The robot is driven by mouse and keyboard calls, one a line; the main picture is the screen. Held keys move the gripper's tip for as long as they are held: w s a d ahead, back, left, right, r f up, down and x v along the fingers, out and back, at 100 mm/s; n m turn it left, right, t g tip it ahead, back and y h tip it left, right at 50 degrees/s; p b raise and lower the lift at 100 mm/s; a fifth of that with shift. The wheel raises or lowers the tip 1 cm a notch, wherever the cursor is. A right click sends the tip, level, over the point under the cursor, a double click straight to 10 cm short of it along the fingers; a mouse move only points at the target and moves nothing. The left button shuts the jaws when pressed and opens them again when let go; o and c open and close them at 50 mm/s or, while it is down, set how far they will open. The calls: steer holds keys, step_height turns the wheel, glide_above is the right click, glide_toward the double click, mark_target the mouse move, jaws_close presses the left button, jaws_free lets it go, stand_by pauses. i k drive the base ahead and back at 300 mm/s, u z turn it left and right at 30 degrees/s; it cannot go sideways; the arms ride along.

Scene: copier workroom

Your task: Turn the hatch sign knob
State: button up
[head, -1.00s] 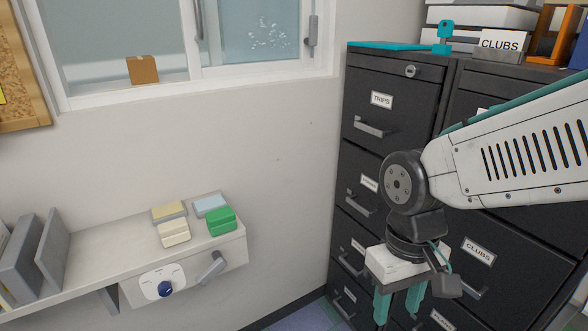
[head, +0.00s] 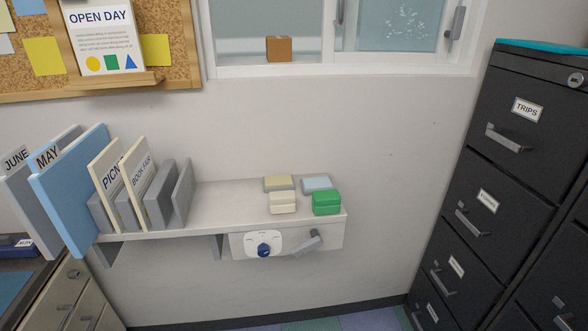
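A small blue knob (head: 264,250) sits on a white dial plate (head: 277,238) with small marks around it. The plate is on the front panel (head: 334,236) under the right end of the wall shelf. A grey lever handle (head: 308,243) is on the same panel, just right of the knob. The hatch window (head: 338,70) is in the wall above. I cannot read the marks on the dial. My gripper is out of view.
The shelf (head: 230,200) holds a green block (head: 326,203), a cream block (head: 283,203), and upright folders (head: 75,190) at left. Dark filing cabinets (head: 505,150) stand at right. A cardboard box (head: 278,48) is at the hatch. The wall right of the shelf is bare.

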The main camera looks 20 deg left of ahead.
mark_target(263, 249)
steer(key=u, duration=0.3)
steer(key=k, duration=0.9)
steer(key=u, duration=1.2)
steer(key=i, duration=0.5)
